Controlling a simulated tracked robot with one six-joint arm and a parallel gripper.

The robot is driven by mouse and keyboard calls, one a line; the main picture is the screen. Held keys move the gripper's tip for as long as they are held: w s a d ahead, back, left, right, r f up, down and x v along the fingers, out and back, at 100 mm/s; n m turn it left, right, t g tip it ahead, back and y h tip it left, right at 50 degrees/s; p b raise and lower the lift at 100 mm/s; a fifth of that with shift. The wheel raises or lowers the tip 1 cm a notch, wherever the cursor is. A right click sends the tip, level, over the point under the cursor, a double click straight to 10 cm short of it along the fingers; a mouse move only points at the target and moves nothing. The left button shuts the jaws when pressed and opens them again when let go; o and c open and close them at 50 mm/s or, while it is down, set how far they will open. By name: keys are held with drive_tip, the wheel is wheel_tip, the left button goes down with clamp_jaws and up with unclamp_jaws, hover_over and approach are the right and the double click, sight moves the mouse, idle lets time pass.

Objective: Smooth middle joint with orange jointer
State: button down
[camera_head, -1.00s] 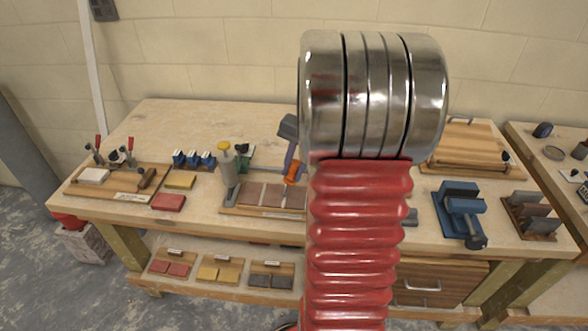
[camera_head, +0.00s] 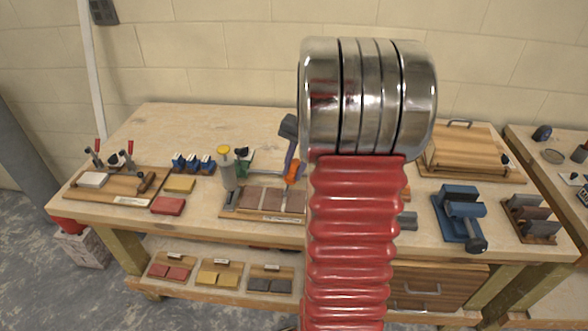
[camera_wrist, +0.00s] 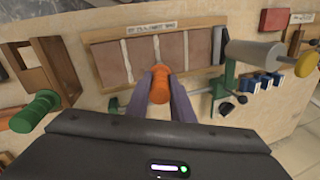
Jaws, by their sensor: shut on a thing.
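My gripper (camera_wrist: 162,95) is shut on the orange jointer (camera_wrist: 160,88), holding its handle between two purple-grey fingers. In the head view the orange jointer (camera_head: 294,171) shows beside my arm, at the right part of the tile board (camera_head: 240,213). In the wrist view the tile board (camera_wrist: 150,22) lies just beyond the jointer, with brown tiles and pale joints between them. The middle joint (camera_wrist: 157,46) lines up with the jointer's handle.
A grey tube with a yellow cap (camera_head: 224,155) stands close left of the board. Blue clamps (camera_head: 193,162) are behind. A green-handled tool (camera_wrist: 42,104) lies left in the wrist view. A blue vise (camera_head: 461,215) is right. My arm hides the bench's middle.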

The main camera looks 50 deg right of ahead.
drive_tip(key=shift+w+d+f, duration=0.1)
drive_tip(key=shift+w+d, duration=0.2)
drive_tip(key=shift+d, duration=0.15)
drive_tip(key=shift+w+d, duration=0.1)
drive_tip(key=shift+d, duration=0.05)
drive_tip(key=shift+w+d, duration=0.3)
drive_tip(key=shift+d, duration=0.1)
drive_tip(key=shift+s+a, duration=0.1)
drive_tip(key=shift+a, duration=0.05)
idle(0.5)
drive_tip(key=shift+s+a, duration=0.35)
drive_tip(key=shift+a, duration=0.1)
drive_tip(key=shift+a, duration=0.1)
drive_tip(key=shift+s+a, duration=0.45)
drive_tip(key=shift+a, duration=0.05)
drive_tip(key=shift+s+a, duration=0.1)
drive_tip(key=shift+a, duration=0.05)
idle(0.5)
